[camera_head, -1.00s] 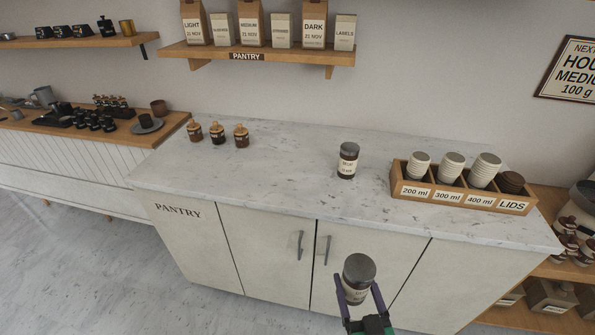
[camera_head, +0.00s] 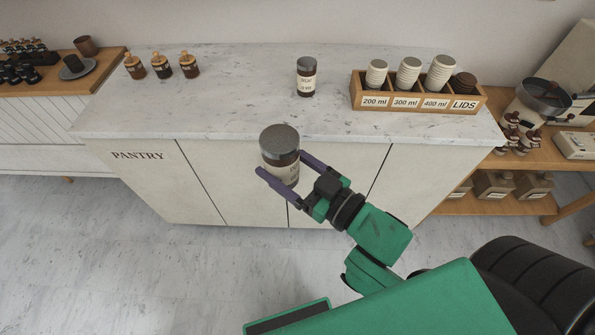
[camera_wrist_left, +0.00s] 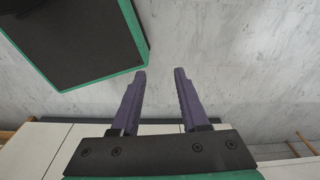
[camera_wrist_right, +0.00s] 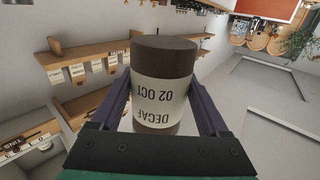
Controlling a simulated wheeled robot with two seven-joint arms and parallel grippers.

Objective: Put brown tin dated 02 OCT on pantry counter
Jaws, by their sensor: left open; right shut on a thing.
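My right gripper (camera_head: 285,170) is shut on a brown tin (camera_head: 279,146) with a grey lid and pale label. In the right wrist view the tin (camera_wrist_right: 161,84) reads "DECAF 02 OCT", upside down in the picture. In the head view it is upright, in front of the pantry counter's (camera_head: 220,105) front edge and apart from the top. A similar brown tin (camera_head: 306,76) stands on the counter, its label too small to read surely. My left gripper (camera_wrist_left: 158,85) is open and empty in the left wrist view, over the floor; it is not in the head view.
Several small wood-topped jars (camera_head: 161,66) stand at the counter's back left. A wooden cup-and-lid box (camera_head: 415,104) stands at the right. The counter's middle and front left are clear. Cabinet doors marked PANTRY (camera_head: 137,155) are below.

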